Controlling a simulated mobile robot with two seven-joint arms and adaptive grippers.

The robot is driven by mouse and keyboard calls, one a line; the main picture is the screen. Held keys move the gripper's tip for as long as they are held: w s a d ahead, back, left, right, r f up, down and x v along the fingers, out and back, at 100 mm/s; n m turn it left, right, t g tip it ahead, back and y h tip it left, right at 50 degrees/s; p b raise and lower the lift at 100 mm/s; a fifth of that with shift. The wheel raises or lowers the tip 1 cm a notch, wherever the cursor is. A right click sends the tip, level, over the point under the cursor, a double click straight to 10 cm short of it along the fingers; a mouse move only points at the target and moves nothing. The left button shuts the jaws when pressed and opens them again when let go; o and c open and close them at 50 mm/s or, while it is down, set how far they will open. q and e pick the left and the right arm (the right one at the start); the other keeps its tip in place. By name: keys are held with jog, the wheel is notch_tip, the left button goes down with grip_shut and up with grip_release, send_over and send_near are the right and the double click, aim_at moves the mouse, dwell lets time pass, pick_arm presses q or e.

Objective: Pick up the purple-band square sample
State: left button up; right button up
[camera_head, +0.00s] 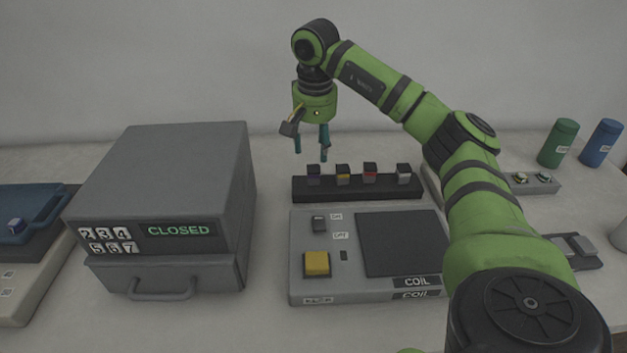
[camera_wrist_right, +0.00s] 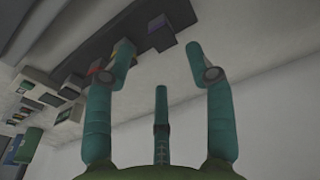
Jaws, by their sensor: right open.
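The purple-band square sample (camera_head: 314,175) is a small dark block with a faint purple band, leftmost in the dark rack (camera_head: 357,192) in the head view. In the right wrist view the purple-band sample (camera_wrist_right: 162,33) shows beyond and between the fingertips. My right gripper (camera_head: 311,158) is open and empty, its teal fingers pointing down. In the head view it appears just above the purple-band sample, apart from it. In the right wrist view the open fingers (camera_wrist_right: 160,60) spread with nothing between them. My left gripper is in neither view.
Yellow-band (camera_head: 343,174), red-band (camera_head: 370,173) and pale-band (camera_head: 404,175) samples stand to the right in the rack. A grey box reading CLOSED (camera_head: 180,190) stands left. A COIL panel with a yellow button (camera_head: 316,264) lies in front. Green (camera_head: 558,143) and blue (camera_head: 602,143) bottles stand back right.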

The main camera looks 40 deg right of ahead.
aim_at(313, 169)
jog(key=shift+f, duration=0.7)
jog(key=f, duration=0.1)
jog(key=f+p, duration=0.1)
jog(key=f, duration=0.1)
jog(key=w+f, duration=0.1)
jog(key=f, duration=0.1)
jog(key=shift+d+f, duration=0.15)
jog(key=shift+d, duration=0.15)
jog(key=shift+f, duration=0.3)
jog(key=shift+c, duration=0.8)
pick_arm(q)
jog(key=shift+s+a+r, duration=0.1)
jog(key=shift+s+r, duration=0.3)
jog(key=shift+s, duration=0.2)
pick_arm(e)
grip_shut()
